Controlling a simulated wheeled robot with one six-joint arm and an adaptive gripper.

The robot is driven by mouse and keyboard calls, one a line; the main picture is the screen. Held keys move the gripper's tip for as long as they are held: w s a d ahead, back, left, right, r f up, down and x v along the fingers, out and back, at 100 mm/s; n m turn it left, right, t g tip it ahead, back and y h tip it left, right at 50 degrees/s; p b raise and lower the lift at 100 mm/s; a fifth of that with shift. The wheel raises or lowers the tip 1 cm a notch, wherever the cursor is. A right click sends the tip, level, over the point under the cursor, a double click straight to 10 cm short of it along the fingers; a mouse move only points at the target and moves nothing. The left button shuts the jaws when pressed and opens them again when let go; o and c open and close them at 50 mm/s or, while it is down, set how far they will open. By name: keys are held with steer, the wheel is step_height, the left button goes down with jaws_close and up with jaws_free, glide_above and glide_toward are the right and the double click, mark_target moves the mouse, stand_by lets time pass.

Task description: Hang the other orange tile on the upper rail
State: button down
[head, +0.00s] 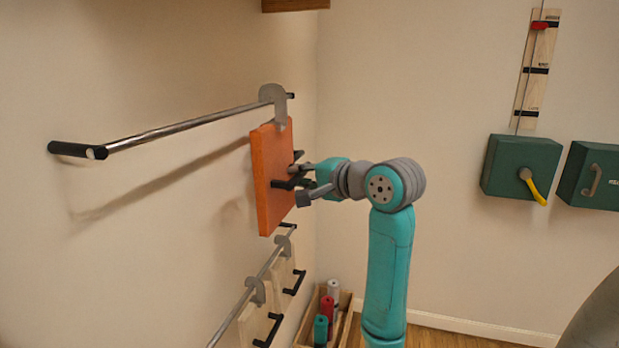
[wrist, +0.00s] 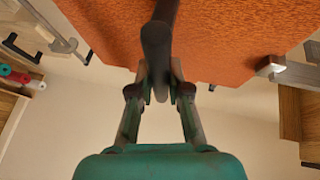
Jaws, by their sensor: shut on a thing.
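The orange tile (head: 271,178) hangs upright near the wall, with a grey metal hook (head: 274,101) at its top. In the head view the hook overlaps the far part of the upper rail (head: 190,124); I cannot tell whether it bears on the rail. My gripper (head: 298,180) is shut on the tile's black handle. In the wrist view my gripper (wrist: 158,88) has the dark handle (wrist: 157,40) between its fingers, and the tile (wrist: 230,40) fills the top. No second orange tile shows.
A lower rail (head: 236,309) carries pale wooden tiles (head: 252,322) with black handles. A wooden crate (head: 343,318) with coloured rolls stands below. Green boxes (head: 521,165) are on the right wall, and a wooden ledge (head: 295,4) is above. The near upper rail is empty.

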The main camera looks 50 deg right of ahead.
mark_target(294, 187)
steer(key=w+a+f, duration=0.2)
steer(key=w+a, duration=0.1)
steer(key=w, duration=0.5)
steer(key=shift+f, duration=0.35)
stand_by(0.7)
steer(key=c, duration=1)
jaws_free()
steer(key=shift+c, duration=0.2)
steer(key=shift+s, duration=0.1)
steer(key=v, duration=1.1)
steer(key=shift+s, duration=0.4)
